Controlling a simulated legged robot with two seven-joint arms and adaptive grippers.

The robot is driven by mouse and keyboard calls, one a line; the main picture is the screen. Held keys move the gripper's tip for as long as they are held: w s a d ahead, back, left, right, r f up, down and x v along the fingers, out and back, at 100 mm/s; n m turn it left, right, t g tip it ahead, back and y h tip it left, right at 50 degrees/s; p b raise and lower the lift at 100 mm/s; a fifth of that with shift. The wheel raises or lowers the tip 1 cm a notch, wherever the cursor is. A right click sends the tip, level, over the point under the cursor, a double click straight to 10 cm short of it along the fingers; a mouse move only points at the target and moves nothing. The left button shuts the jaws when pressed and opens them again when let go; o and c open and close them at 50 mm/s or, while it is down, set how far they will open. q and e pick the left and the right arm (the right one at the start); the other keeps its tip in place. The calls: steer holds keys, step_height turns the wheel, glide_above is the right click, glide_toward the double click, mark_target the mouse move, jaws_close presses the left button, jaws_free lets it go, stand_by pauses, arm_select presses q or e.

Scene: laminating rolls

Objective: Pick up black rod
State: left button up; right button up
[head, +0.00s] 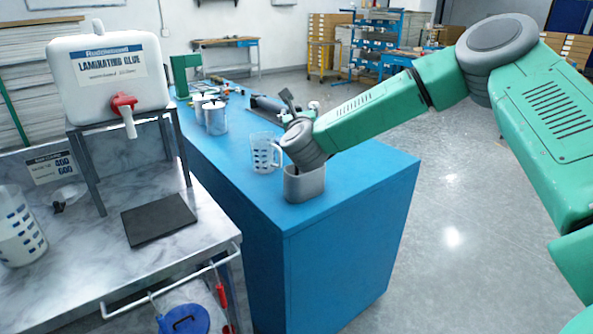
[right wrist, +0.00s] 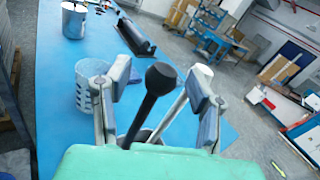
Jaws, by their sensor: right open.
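The black rod (right wrist: 149,108) has a round black knob and rises between the fingers of my right gripper (right wrist: 158,77) in the right wrist view. The fingers are open, with one on each side of the rod and gaps showing. A second, pale rod with a white tip (right wrist: 203,72) stands close by, beside the right finger. In the head view my right gripper (head: 290,108) is above a metal container (head: 304,184) on the blue bench. The lower ends of the rods are hidden behind my gripper. My left gripper is out of view.
A clear measuring jug (head: 263,155) stands just left of the container. Metal cans (head: 216,118) and tools are farther back on the blue bench (head: 340,205). A white glue tank (head: 108,75) on a stand and a dark plate (head: 158,219) are on the marble table at left.

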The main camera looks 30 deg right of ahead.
steer(key=shift+d, duration=0.25)
steer(key=c, duration=0.6)
steer(key=shift+a, duration=0.2)
jaws_close()
steer(key=shift+a+r, duration=0.1)
steer(key=shift+a, duration=0.15)
